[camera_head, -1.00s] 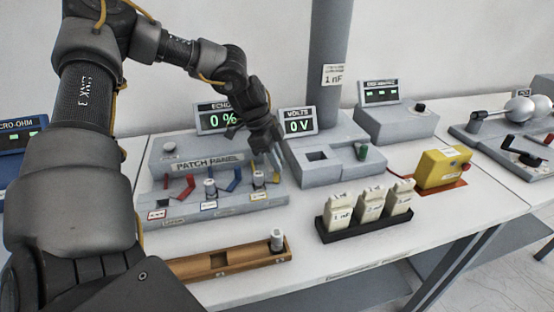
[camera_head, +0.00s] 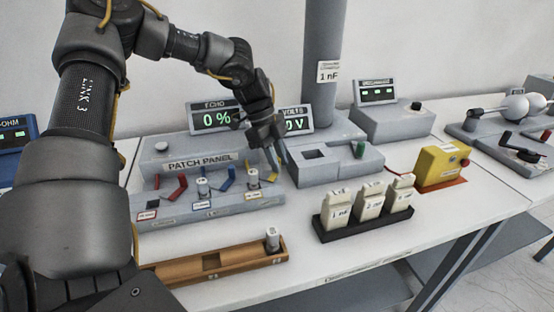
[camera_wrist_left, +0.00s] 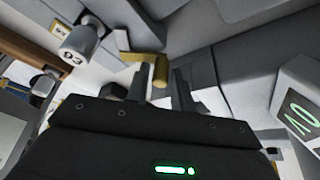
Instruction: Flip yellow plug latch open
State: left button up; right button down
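The yellow latch (camera_head: 271,177) is at the panel's right end, beside a plug (camera_head: 253,180). My left gripper (camera_head: 277,158) is above and just behind the yellow latch, fingers pointing down. My right gripper is out of view.
The ECHO display (camera_head: 215,118) and VOLTS display (camera_head: 297,119) stand close behind the gripper. A grey socket box (camera_head: 335,168) is to its right. A black tray (camera_head: 365,222) holds three white blocks. A wooden rack (camera_head: 215,262) lies in front. A yellow box (camera_head: 441,168) sits farther right.

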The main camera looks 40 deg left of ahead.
pick_arm(q)
jog(key=shift+o, duration=1.2)
jog(key=shift+r, duration=0.15)
